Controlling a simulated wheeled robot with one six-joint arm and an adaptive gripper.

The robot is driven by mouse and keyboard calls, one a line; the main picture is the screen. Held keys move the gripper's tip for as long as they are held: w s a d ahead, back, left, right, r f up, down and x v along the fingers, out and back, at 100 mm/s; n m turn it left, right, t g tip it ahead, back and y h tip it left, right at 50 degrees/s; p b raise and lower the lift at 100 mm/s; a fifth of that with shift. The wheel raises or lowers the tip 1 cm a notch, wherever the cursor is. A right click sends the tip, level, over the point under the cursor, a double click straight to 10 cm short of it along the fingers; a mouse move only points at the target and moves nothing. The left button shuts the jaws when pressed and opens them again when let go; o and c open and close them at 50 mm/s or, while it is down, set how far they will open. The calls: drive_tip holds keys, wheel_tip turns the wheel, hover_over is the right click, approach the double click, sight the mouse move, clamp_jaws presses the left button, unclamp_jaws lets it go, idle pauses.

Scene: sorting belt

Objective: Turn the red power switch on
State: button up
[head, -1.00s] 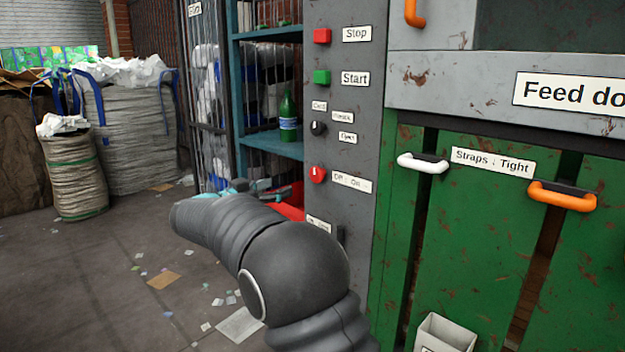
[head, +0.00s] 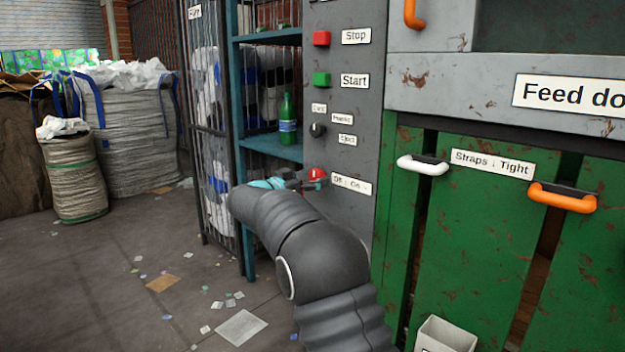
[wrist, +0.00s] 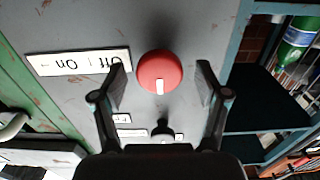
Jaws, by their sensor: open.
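The red power switch (head: 317,174) is a round red knob on the grey control panel (head: 342,235). In the wrist view the knob (wrist: 159,72) shows a white mark at its lower edge, and that picture is upside down. The label reading "Off : On" (wrist: 78,63) is beside it. My gripper (wrist: 161,84) is open, with one finger on each side of the knob; I cannot tell whether either finger touches it. In the head view my gripper (head: 290,182) is at the knob, mostly hidden behind my arm.
Above are the red Stop button (head: 321,38), the green Start button (head: 321,79) and a black selector knob (head: 317,130). A teal shelf (head: 270,146) with a green bottle (head: 288,120) stands left. Green doors (head: 465,255) are right. The floor at left is mostly open.

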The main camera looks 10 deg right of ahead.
drive_tip(key=shift+w+d, duration=0.1)
drive_tip(key=shift+d, duration=0.05)
drive_tip(key=c, duration=1.1)
drive_tip(key=shift+c, duration=0.3)
